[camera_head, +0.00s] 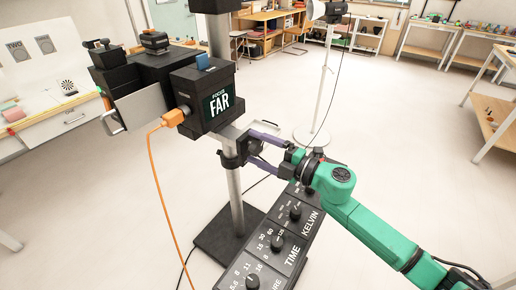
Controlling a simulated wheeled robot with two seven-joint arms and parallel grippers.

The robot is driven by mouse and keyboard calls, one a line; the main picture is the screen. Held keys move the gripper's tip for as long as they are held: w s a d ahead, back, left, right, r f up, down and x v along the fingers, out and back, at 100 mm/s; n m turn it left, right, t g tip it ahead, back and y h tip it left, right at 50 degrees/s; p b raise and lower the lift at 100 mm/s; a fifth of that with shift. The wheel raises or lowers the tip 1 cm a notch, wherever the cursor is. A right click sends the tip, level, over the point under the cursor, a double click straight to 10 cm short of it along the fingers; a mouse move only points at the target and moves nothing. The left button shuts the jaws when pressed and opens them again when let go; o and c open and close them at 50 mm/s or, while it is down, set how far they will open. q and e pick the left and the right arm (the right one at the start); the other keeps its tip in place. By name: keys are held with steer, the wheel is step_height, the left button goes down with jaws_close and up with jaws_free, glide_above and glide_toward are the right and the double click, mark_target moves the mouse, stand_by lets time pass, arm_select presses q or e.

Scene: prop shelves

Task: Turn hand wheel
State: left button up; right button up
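A dark round hand wheel (254,147) sits on the side of the clamp on the grey metal stand (235,190), below the black box marked FAR. My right gripper (258,149) comes in from the lower right on the green arm. Its two purple fingers are spread apart, one above the wheel and one below. The wheel lies between them and is partly hidden. I cannot tell whether the fingers touch it. My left gripper is not in view.
The black FAR box (205,95) has an orange plug (173,117) and a hanging orange cable. A black dial panel (276,243) lies below my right arm. A lamp stand (318,100) stands behind.

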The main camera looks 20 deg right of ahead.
steer(key=shift+d, duration=0.1)
steer(key=shift+s+d, duration=0.15)
steer(key=shift+s, duration=0.1)
steer(key=b+v, duration=0.3)
steer(key=v, duration=1.1)
